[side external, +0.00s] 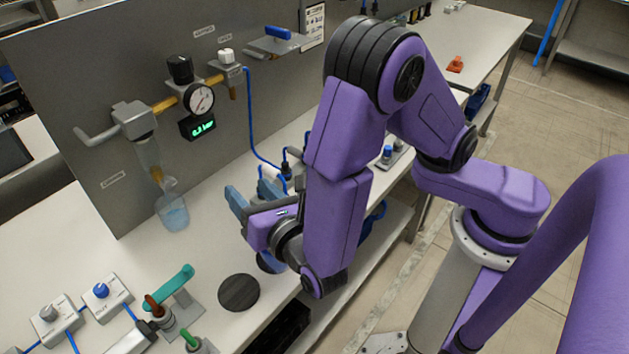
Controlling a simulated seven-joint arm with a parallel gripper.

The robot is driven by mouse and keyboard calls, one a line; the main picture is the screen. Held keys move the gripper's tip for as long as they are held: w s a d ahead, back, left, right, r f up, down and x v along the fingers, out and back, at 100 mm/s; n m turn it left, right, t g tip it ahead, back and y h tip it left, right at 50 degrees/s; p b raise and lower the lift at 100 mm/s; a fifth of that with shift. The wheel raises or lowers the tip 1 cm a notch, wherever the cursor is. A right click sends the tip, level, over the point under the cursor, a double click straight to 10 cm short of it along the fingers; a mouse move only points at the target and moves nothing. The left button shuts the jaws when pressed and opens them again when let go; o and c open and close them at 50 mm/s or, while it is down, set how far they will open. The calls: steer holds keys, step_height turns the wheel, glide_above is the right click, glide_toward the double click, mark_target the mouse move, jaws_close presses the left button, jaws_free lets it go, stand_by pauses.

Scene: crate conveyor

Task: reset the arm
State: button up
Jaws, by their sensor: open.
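My purple arm folds down over the edge of the white bench (205,262). My gripper (252,193) hangs low over the bench, its blue-grey fingers spread and pointing toward the grey upright panel (80,60). I see nothing between the fingers. The forearm and wrist hide part of the bench behind them. A clear cup with bluish liquid (173,214) stands left of the fingers, apart from them, below a tap-like fitting on the panel.
A pressure gauge (199,98) with a green display and a blue hose (248,130) are on the panel. A black disc (239,292) lies near the bench's front edge.

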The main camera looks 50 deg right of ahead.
steer(key=s+d+r+m+g+h, duration=0.1)
steer(key=s+d+m+g+h, duration=0.15)
steer(key=d+m+g, duration=0.4)
steer(key=s+d+r+m+g+h, duration=0.1)
steer(key=s+d+m+g, duration=0.3)
steer(key=d, duration=0.6)
steer(key=s+d+r+m+g+y, duration=0.2)
steer(key=s+m+g+y, duration=0.3)
steer(key=s+y, duration=0.3)
steer(key=s+m, duration=0.1)
steer(key=s, duration=0.3)
steer(key=shift+s+d+r+m, duration=0.2)
steer(key=shift+s+r+m, duration=0.05)
steer(key=shift+m, duration=0.1)
steer(key=shift+g, duration=0.25)
